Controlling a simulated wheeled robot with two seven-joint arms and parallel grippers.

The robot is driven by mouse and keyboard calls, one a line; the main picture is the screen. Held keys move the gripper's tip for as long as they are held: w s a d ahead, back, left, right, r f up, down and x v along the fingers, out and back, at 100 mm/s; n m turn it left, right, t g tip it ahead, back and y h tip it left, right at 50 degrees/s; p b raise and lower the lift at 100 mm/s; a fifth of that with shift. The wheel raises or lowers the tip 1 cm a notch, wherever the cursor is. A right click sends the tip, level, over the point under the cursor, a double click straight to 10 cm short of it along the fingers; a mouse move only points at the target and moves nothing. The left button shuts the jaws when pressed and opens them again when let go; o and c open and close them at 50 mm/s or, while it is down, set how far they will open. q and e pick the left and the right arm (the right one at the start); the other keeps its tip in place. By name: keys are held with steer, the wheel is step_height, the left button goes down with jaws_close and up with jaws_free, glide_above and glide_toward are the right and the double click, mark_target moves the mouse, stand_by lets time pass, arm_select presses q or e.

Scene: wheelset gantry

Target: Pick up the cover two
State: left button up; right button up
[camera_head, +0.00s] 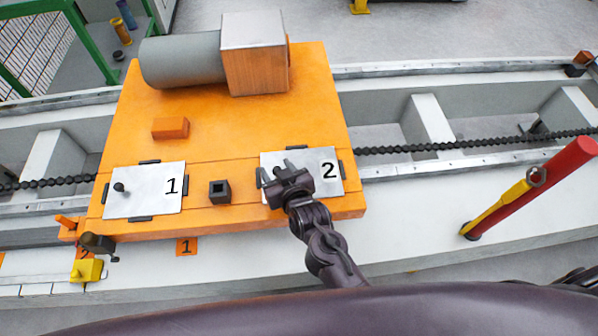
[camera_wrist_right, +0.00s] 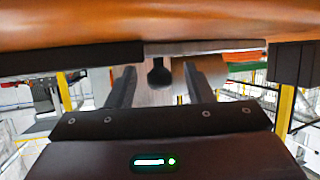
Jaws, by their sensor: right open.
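Cover two (camera_head: 325,167) is a pale metal plate marked 2, lying on the right front part of the orange platform. My right gripper (camera_head: 276,174) is over the left part of this plate, with its fingers open. In the right wrist view, a dark knob (camera_wrist_right: 160,73) stands between the two open fingers (camera_wrist_right: 160,85), apart from both. The edge of the plate (camera_wrist_right: 205,47) shows beside the knob's base. In the head view, my gripper hides the knob. My left gripper is not in view.
Cover one (camera_head: 145,200), with a dark knob, lies left on the orange platform (camera_head: 215,130). A dark square socket (camera_head: 220,192) stands between the covers. A grey cylinder (camera_head: 180,60) and box (camera_head: 255,65) stand behind. A red and yellow lever (camera_head: 530,185) rises at right.

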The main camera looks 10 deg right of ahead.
steer(key=shift+w, duration=0.1)
jaws_close()
stand_by(0.4)
